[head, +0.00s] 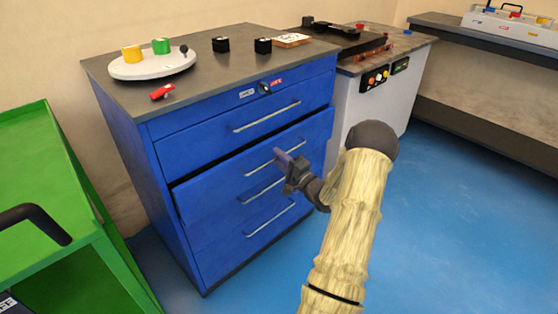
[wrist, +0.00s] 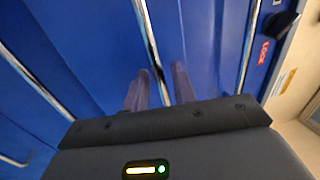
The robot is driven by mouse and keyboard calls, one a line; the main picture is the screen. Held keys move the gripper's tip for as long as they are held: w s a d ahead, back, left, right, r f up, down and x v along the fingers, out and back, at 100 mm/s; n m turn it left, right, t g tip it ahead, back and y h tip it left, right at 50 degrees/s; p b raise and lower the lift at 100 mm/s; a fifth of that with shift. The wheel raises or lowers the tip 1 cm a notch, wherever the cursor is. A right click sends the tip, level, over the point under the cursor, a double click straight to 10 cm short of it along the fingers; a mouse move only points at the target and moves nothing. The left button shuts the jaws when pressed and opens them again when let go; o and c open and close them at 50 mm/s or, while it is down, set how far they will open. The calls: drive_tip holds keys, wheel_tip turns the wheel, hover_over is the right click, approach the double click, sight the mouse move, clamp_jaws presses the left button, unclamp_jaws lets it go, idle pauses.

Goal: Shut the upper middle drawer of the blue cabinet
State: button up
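The blue cabinet (head: 140,165) stands left of centre in the head view. Its upper middle drawer (head: 215,185) stands out a little, with a dark gap along its top edge. My gripper (head: 280,157) is in front of this drawer, by its bar handle (head: 259,167), and covers part of it. In the wrist view, my gripper (wrist: 160,88) is open, its two fingers apart and pointing at the drawer front. The drawer's handle (wrist: 145,30) runs down to between the fingers. I cannot tell whether they touch it.
The top drawer (head: 240,120) looks shut, with a lock knob (head: 265,88) above it. A round white plate (head: 150,66) and small blocks sit on the cabinet top. A green cart (head: 100,255) stands at left, a grey machine (head: 385,95) at right. Blue floor (head: 460,220) is clear at right.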

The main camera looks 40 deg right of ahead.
sight(271, 153)
drive_tip(key=shift+w, duration=0.2)
drive_tip(key=shift+c, duration=0.5)
clamp_jaws()
drive_tip(key=shift+f+p+x, duration=0.15)
drive_tip(key=shift+p+x, duration=0.2)
drive_tip(key=shift+x, duration=0.55)
drive_tip(key=shift+f+p+x, duration=0.1)
drive_tip(key=shift+p+x, duration=0.2)
drive_tip(key=shift+x, duration=0.65)
drive_tip(key=shift+w, duration=0.1)
drive_tip(key=shift+o, duration=0.5)
unclamp_jaws()
drive_tip(key=shift+a, duration=0.1)
drive_tip(key=shift+f, duration=0.1)
